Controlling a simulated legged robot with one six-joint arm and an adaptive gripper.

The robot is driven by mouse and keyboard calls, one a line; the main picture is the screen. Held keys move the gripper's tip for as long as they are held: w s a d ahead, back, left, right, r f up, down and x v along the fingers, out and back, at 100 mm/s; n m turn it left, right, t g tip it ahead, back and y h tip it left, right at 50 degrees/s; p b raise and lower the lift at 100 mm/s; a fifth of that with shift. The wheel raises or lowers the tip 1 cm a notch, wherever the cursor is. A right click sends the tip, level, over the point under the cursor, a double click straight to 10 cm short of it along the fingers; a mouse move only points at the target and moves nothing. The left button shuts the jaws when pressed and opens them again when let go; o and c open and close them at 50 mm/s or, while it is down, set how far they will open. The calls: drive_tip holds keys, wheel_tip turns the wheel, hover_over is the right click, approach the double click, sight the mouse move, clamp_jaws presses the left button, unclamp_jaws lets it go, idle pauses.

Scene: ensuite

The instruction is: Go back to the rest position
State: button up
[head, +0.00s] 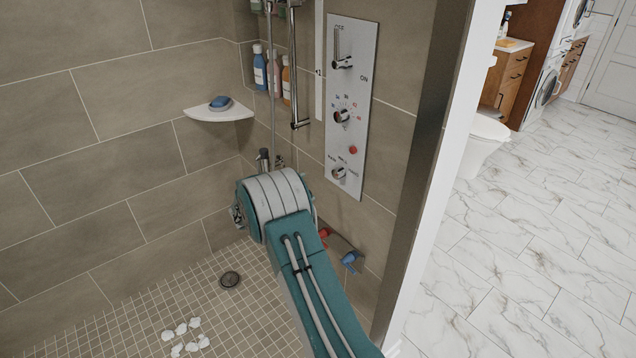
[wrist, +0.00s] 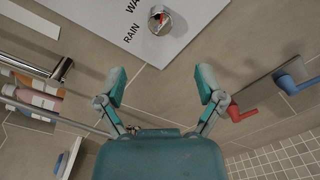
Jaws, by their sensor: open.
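My gripper (wrist: 162,83) is open in the wrist view, its two teal fingers spread apart with nothing between them. Beyond the fingertips is the lower end of the white shower control panel (wrist: 110,18), with a round knob (wrist: 159,20) beside the word RAIN. The fingers appear apart from the panel. In the head view my teal arm reaches into the shower toward the tiled wall, and its thick round joint hides the gripper. The whole control panel (head: 350,105) shows above and to the right of that joint.
A corner shelf (head: 218,112) holds a blue item (head: 220,102). Bottles (head: 274,75) stand behind a metal shower bar (head: 293,65). Red and blue handles (head: 351,260) sit low on the wall. Pale pieces (head: 182,336) lie on the shower floor. Open marble floor (head: 530,230) is at right.

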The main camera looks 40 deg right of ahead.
drive_tip(key=shift+a, duration=0.4)
drive_tip(key=s+a+r+m+g+y, duration=0.1)
drive_tip(key=s+a+r+m+y, duration=0.25)
drive_tip(key=s+r, duration=0.4)
drive_tip(key=s+a+r+m+y, duration=0.2)
drive_tip(key=s+a+r+y, duration=0.25)
drive_tip(key=s+r, duration=0.35)
drive_tip(key=s+a+m+t+y, duration=0.1)
drive_tip(key=s+a+y, duration=0.3)
drive_tip(key=s+a, duration=0.5)
drive_tip(key=s+a+r+m+t+y, duration=0.1)
drive_tip(key=s+a+t+y, duration=0.3)
drive_tip(key=s+a, duration=0.4)
drive_tip(key=s+m+y, duration=0.1)
drive_tip(key=s, duration=0.3)
drive_tip(key=shift+a+t+y, duration=0.3)
drive_tip(key=shift+a, duration=0.05)
drive_tip(key=shift+r, duration=0.1)
drive_tip(key=shift+c, duration=0.3)
